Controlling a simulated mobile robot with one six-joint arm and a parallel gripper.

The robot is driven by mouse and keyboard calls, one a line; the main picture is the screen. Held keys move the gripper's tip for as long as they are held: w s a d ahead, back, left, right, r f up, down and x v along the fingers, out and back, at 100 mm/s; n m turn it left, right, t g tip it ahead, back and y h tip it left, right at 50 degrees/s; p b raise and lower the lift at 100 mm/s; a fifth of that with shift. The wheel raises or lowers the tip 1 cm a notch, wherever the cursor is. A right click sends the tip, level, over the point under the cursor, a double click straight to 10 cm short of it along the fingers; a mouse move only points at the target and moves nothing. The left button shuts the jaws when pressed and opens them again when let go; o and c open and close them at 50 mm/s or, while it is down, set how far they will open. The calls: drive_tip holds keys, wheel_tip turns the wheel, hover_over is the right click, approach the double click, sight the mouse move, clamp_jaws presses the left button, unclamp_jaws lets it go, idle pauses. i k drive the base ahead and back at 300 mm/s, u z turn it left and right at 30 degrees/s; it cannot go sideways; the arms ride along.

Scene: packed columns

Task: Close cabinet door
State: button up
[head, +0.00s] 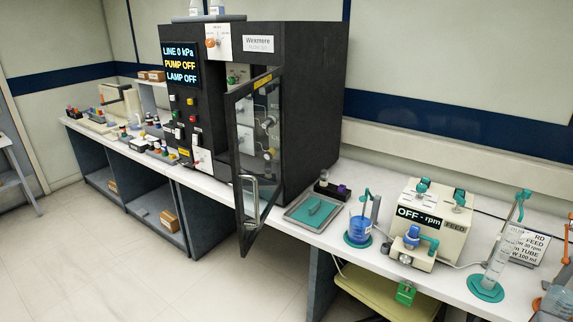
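The cabinet (312,100) is a tall black box on the white bench, with a control panel on its front left. Its glass door (262,135) has a dark frame and stands open, swung out past the bench's front edge. A silver handle (248,198) sits low on the door's left side. Fittings inside the cabinet show through and beside the glass. My gripper is not in view.
Right of the cabinet, a grey tray (297,219), a blue beaker (360,229) and a cream pump unit (447,212) stand on the bench. The floor (150,285) in front is clear.

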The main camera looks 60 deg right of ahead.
sight(232, 97)
drive_tip(key=u, duration=0.8)
drive_tip(key=k, duration=0.15)
drive_tip(key=z, duration=2.25)
drive_tip(key=i, duration=1)
drive_tip(key=z, duration=0.05)
drive_tip(key=k, duration=0.1)
drive_tip(key=z, duration=0.25)
